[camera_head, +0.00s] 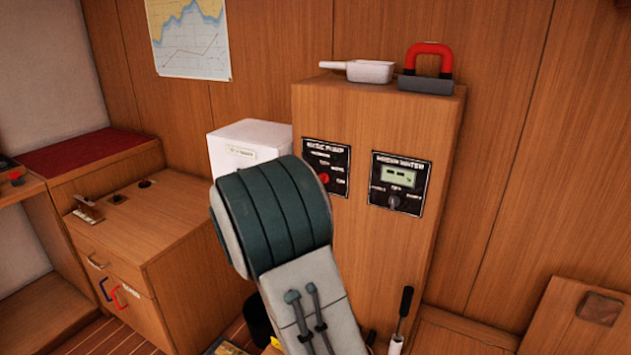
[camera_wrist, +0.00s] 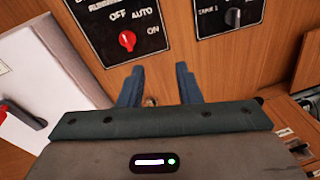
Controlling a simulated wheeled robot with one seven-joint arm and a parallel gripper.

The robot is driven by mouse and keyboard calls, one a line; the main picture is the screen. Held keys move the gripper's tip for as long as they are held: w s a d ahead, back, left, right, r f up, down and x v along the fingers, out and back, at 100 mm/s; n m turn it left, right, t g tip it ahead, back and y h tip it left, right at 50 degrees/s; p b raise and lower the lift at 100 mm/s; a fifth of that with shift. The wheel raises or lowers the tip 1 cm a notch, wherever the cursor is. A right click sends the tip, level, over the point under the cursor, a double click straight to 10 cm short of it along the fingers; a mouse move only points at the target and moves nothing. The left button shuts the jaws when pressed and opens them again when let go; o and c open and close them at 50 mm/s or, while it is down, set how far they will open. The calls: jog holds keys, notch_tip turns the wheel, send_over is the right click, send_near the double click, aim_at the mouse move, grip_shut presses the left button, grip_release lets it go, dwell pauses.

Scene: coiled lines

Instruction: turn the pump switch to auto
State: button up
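The pump switch is a red knob (camera_wrist: 127,40) on a black panel (camera_wrist: 104,28) with the labels OFF, AUTO and ON around its upper side. I cannot tell for sure which label it points to. In the head view, the red knob (camera_head: 323,178) sits on the left panel (camera_head: 338,160) of the wooden cabinet. My gripper (camera_wrist: 159,70) is open and empty, with two blue fingers apart in the wrist view. The fingertips are below the knob in that view and do not grip it. In the head view my arm hides the fingers.
A second panel (camera_head: 399,184) with a display and grey knob is to the right. A pan (camera_head: 370,71) and a red-handled object (camera_head: 428,62) rest on the cabinet top (camera_head: 325,92). A white box (camera_head: 240,137) stands left of the cabinet. A dark-handled tool (camera_head: 404,308) stands low at the front.

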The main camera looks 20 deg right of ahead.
jog(key=w+d+n+t+p, duration=0.2)
jog(key=w+d, duration=0.6)
jog(key=w, duration=0.4)
jog(key=shift+d+n, duration=0.35)
jog(key=shift+n, duration=0.25)
jog(key=shift+w, duration=0.1)
grip_shut()
